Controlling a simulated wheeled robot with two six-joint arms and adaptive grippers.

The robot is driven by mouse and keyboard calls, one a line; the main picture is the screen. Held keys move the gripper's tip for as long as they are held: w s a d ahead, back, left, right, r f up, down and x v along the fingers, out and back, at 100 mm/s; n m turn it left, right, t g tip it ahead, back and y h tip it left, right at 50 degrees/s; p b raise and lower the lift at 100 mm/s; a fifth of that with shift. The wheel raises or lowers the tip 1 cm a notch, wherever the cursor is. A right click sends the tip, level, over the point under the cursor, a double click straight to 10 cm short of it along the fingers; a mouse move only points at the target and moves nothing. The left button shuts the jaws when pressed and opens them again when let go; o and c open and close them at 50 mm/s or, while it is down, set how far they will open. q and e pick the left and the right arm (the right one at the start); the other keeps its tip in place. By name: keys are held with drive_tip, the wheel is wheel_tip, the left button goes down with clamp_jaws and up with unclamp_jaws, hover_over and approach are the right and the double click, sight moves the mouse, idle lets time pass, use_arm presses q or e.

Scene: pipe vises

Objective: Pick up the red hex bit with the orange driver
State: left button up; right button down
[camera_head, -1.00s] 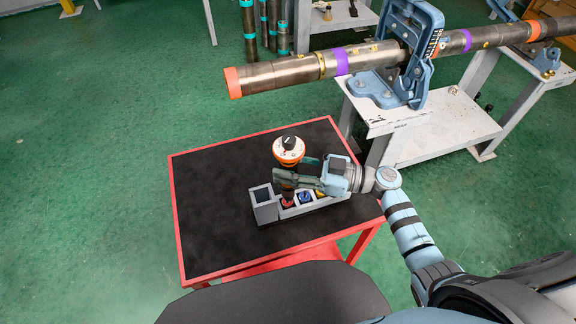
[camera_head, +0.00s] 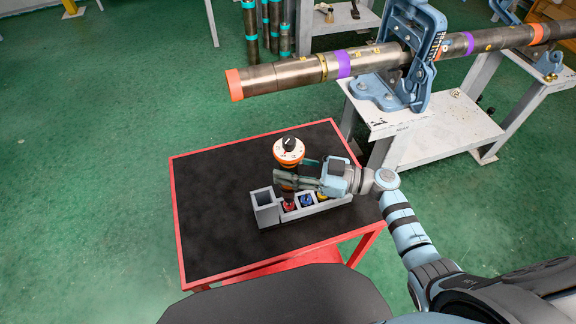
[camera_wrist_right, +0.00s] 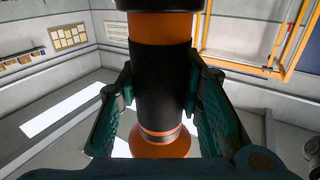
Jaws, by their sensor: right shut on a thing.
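The orange driver (camera_head: 290,152) stands upright over the grey bit holder (camera_head: 268,217), its white and orange top with a black knob facing up. My right gripper (camera_head: 284,183) is shut around its black grip; the right wrist view also shows the driver (camera_wrist_right: 163,85) between both fingers. The red hex bit (camera_head: 289,206) sits in a holder compartment directly below the driver. The driver's lower end is at or just above the red bit; I cannot tell whether they touch. My left gripper is not in view.
Blue (camera_head: 306,201) and yellow (camera_head: 322,196) bits sit to the right in the holder; its left compartment looks empty. The black-topped red cart (camera_head: 215,220) is clear on its left. A pipe (camera_head: 290,74) in a blue vise (camera_head: 407,85) stands behind.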

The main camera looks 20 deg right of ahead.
drive_tip(key=shift+f+b, duration=1.1)
drive_tip(key=shift+f, duration=0.4)
idle(1.5)
drive_tip(key=shift+s+f, duration=0.15)
drive_tip(key=shift+f, duration=0.1)
idle(0.6)
drive_tip(key=r+p, duration=0.2)
drive_tip(key=p, duration=0.1)
drive_tip(key=shift+w+r, duration=0.2)
drive_tip(key=shift+r, duration=0.1)
wheel_tip(320, 180, up, 3)
drive_tip(key=p, duration=0.3)
drive_tip(key=shift+s, duration=0.1)
drive_tip(key=shift+r, duration=1.1)
